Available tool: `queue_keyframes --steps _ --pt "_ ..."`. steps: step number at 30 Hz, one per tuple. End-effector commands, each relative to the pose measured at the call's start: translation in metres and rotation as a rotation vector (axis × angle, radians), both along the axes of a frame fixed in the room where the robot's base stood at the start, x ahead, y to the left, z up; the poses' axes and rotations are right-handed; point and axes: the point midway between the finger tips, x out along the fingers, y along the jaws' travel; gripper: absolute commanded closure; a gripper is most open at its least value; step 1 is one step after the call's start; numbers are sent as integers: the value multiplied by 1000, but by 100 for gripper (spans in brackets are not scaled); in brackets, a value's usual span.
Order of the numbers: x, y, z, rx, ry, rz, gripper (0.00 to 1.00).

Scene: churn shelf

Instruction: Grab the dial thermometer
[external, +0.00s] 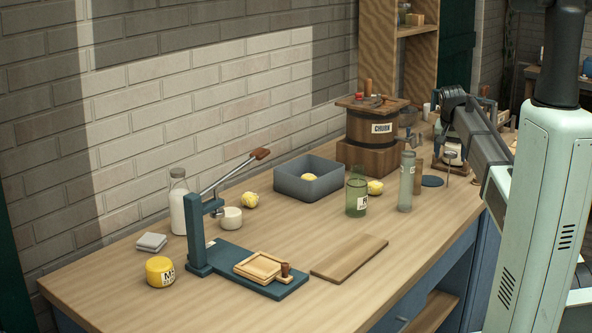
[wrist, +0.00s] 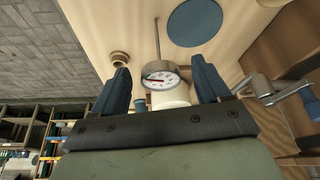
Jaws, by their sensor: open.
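The dial thermometer (wrist: 161,76) has a round white face with a dark needle and a metal rim. Its thin metal stem runs toward the top of the wrist view. My gripper (wrist: 161,82) is open, with its two dark blue fingers on either side of the dial and a visible gap on both sides. Nothing is held. A white cylindrical thing shows just below the dial, partly hidden by my gripper.
A blue disc (wrist: 195,22) lies flat on the wooden table near the stem. A round wooden piece (wrist: 120,59) is left of the dial. A metal crank (wrist: 285,90) is close on the right. The churn (external: 372,130), clear bottle (external: 406,182) and green bottle (external: 356,194) stand nearby.

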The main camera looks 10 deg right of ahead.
Motion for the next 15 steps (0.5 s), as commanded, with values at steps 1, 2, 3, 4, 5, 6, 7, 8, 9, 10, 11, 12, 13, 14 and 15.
queue_keyframes --steps 1,2,3,4,5,6,7,8,9,10,11,12,13,14,15 --pt "3 -2 -6 1 1 0 24" --pt "4 -2 -9 0 0 0 24" --pt "5 -3 -13 0 0 0 24" --pt "6 -3 -15 0 0 0 24" --pt "6 -4 -16 0 0 0 24" --pt "6 -4 -17 0 0 0 24" --pt "6 -4 -17 0 0 0 24" --pt "6 -4 -17 0 0 0 24" --pt "6 -4 -17 -1 -1 0 24" --pt "6 -4 -17 -1 -1 0 24" --pt "6 -4 -17 -1 -1 0 24" --pt "6 -4 -17 -1 -1 0 25" --pt "6 -4 -17 -1 -1 0 28" --pt "6 -4 -17 -1 -1 0 31" --pt "6 -4 -17 -1 -1 0 35"
